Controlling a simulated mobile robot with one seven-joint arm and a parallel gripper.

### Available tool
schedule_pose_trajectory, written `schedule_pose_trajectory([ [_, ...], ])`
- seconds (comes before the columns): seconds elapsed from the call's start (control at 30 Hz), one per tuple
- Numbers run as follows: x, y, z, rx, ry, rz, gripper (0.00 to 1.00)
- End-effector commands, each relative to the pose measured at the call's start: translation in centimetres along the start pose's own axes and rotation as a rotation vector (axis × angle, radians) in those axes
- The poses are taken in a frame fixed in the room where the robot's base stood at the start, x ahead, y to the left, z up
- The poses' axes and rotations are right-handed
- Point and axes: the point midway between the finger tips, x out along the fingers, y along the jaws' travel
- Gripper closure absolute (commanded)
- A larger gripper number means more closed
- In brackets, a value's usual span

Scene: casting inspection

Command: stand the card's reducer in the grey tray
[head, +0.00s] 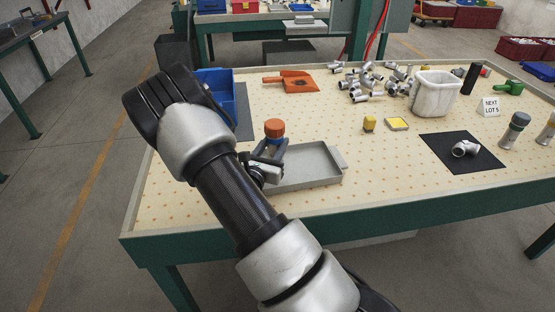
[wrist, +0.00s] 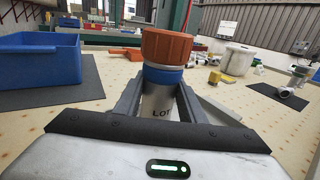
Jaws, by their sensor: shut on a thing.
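My gripper (head: 268,150) is shut on an upright cylindrical piece with an orange cap (head: 274,128), apparently a reducer. In the wrist view the orange cap (wrist: 166,48) sits over a blue band and a pale body lettered "LOT"; the rest of the lettering is hidden. The grey tray (head: 318,180) is shallow and looks empty where visible. The held piece shows at the tray's far left corner; its base is hidden and I cannot tell its height. A white card (head: 490,106) reads "NEXT LOT" with a small character, perhaps 5.
Two similar capped pieces, one grey-topped (head: 515,130) and one yellow-topped, stand at the right. A fitting (head: 464,149) lies on a black mat (head: 445,146). A blue bin (head: 216,96) is left of my gripper. Several fittings and a white tub (head: 434,95) lie behind.

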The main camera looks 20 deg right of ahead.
Motion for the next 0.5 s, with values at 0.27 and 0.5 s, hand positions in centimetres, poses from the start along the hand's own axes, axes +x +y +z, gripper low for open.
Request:
schedule_pose_trajectory([
  [0.27, 0.1, -0.1, -2.6, 0.0, -0.004, -0.001, 1.0],
  [0.5, 0.0, 0.0, -4.1, 0.002, -0.005, 0.0, 1.0],
])
